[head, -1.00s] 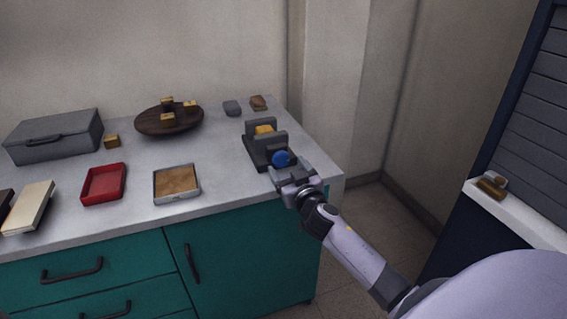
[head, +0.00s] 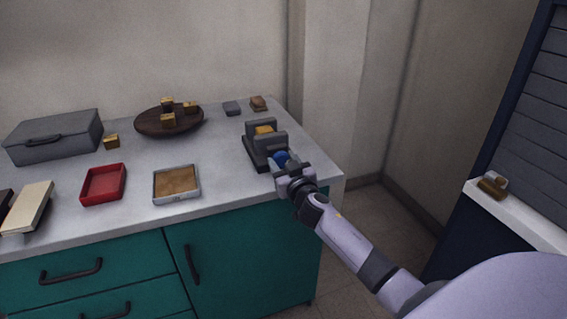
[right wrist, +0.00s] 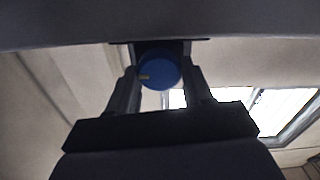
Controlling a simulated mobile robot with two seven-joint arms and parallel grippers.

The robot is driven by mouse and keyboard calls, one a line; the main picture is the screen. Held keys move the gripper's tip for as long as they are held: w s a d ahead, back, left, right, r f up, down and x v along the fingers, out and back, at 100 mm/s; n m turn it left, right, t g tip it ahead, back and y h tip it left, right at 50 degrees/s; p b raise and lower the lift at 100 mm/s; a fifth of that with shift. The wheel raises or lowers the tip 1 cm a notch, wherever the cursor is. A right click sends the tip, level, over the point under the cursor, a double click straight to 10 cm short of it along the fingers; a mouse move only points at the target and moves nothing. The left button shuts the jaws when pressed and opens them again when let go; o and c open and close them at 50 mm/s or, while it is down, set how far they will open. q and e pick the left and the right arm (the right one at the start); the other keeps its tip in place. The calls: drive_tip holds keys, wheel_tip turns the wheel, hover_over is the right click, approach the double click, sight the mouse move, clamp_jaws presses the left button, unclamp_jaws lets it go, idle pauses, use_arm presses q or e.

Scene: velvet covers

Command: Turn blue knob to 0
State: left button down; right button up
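The blue knob (head: 281,157) is on the front of a dark grey device (head: 252,150) with a yellow block in it, at the right end of the counter. My right gripper (head: 283,164) is at the knob, covering part of it. In the right wrist view the blue knob (right wrist: 158,70) sits between the two open fingers (right wrist: 160,88), with a small gap showing on the right side. A short yellowish mark on the knob points left in that view. No number scale is readable.
On the counter (head: 225,160) are a red tray (head: 88,197), a tray with a brown inside (head: 193,196), a round dark board (head: 150,128) with yellow blocks, and a grey case (head: 55,137). A blue shuttered cabinet (head: 535,120) stands at right.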

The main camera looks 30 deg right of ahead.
drive_tip(key=shift+n, duration=0.3)
drive_tip(key=n, duration=0.4)
drive_tip(key=shift+a, duration=0.1)
drive_tip(key=n, duration=0.4)
drive_tip(key=shift+f+n+b, duration=0.1)
drive_tip(key=shift+n+b, duration=0.25)
drive_tip(key=shift+n, duration=0.05)
drive_tip(key=n, duration=0.4)
drive_tip(key=shift+n, duration=0.3)
drive_tip(key=shift+f+n, duration=0.1)
drive_tip(key=shift+n, duration=1.9)
drive_tip(key=o, duration=1)
drive_tip(key=shift+o, duration=0.2)
